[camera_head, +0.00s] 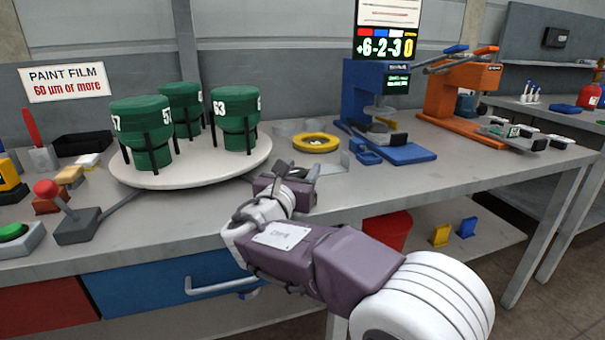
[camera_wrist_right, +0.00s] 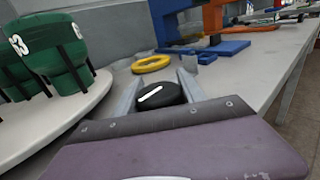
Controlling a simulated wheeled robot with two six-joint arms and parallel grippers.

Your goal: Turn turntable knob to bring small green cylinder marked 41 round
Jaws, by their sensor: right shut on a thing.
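The round white turntable (camera_head: 200,175) carries green cylinders in black-pronged holders. The front left one (camera_head: 140,112) is marked 57 and the right one (camera_head: 236,103) is marked 63. A third (camera_head: 181,95) stands behind, its number not readable. I see no cylinder marked 41. The black turntable knob (camera_wrist_right: 158,95) with a white line sits between the fingers of my right gripper (camera_head: 298,172), which is shut on it, right of the turntable. My arm hides most of the knob in the head view. My left gripper is not in view.
A yellow ring (camera_head: 316,142) lies behind my right gripper. A blue stand (camera_head: 375,95) and an orange stand (camera_head: 460,90) stand to the right. A red-ball lever (camera_head: 47,189) and a green button (camera_head: 12,232) are at the front left.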

